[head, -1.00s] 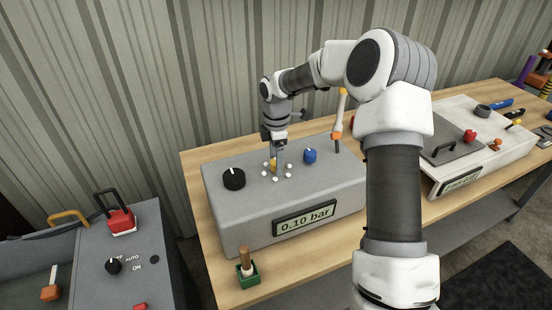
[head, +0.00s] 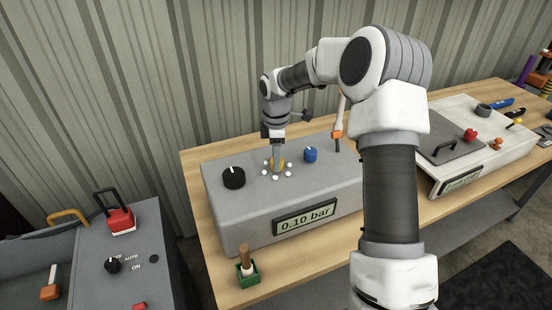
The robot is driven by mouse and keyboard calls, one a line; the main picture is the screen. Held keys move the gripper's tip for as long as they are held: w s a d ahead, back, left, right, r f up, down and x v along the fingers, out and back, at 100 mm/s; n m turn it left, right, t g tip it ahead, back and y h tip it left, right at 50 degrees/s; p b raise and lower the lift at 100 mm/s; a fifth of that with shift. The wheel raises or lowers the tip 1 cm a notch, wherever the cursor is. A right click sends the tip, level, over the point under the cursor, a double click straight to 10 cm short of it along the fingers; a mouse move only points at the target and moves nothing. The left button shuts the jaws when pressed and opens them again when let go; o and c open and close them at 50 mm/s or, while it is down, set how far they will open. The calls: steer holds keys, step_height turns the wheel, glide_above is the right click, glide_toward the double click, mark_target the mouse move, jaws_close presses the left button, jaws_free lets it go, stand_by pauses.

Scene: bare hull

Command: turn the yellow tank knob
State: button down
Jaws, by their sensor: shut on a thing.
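The yellow tank knob (head: 271,164) sits on top of the grey box, ringed by several white dots. My gripper (head: 277,163) points straight down over it and is shut on the knob, with a finger hiding part of it. The knob's pointer cannot be made out. The display (head: 306,219) on the front of the box reads 0.10 bar.
A black knob (head: 233,178) is left of the yellow knob and a blue knob (head: 310,155) is right of it. A lever with an orange collar (head: 336,134) stands behind the blue knob. A green holder (head: 247,274) stands at the table's front edge.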

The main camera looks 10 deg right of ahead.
steer(key=m+b, duration=0.1)
steer(key=m, duration=0.6)
steer(key=shift+w+b, duration=0.1)
steer(key=shift+b, duration=0.25)
steer(key=m, duration=0.4)
steer(key=shift+d+m+b, duration=0.1)
steer(key=shift+m+b, duration=0.25)
steer(key=shift+m, duration=1.05)
steer(key=shift+c, duration=1.7)
jaws_free()
steer(key=shift+r, duration=0.1)
